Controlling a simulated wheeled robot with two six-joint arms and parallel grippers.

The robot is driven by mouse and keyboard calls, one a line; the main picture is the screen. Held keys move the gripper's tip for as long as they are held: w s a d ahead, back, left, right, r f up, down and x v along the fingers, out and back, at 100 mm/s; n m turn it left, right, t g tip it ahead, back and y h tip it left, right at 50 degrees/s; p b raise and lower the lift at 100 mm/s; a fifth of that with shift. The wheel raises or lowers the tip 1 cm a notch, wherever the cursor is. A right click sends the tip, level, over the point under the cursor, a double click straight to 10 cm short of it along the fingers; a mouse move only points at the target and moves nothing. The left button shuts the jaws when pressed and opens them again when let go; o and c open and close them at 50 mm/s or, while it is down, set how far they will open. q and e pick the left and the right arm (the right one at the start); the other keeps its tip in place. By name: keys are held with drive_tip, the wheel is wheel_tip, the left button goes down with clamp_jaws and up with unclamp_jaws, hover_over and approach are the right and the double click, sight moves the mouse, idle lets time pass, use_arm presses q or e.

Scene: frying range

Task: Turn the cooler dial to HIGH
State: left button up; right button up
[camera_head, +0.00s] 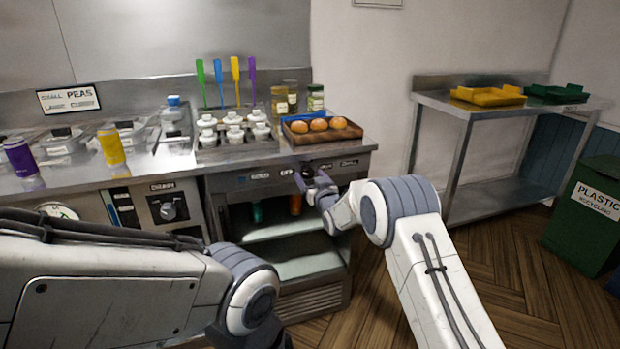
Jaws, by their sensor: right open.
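The cooler (236,183) is the open-fronted steel unit under the counter, with a control strip along its top edge. Small labels on the strip are too small to read for certain. The cooler dial is not clearly visible; a dark shape on the strip, by my right fingertips, may be it. My right gripper (305,178) is open, with its fingertips close in front of this strip. I cannot tell whether they touch anything. My left arm crosses the lower left, and its gripper is out of view.
Another black dial (168,210) sits on a panel to the left. On the counter stand a wooden tray (350,131) with buns, white-lidded containers, jars and cups. A steel side table (466,108) and a green plastic-recycling bin (588,215) are at right. The floor between is clear.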

clamp_jaws()
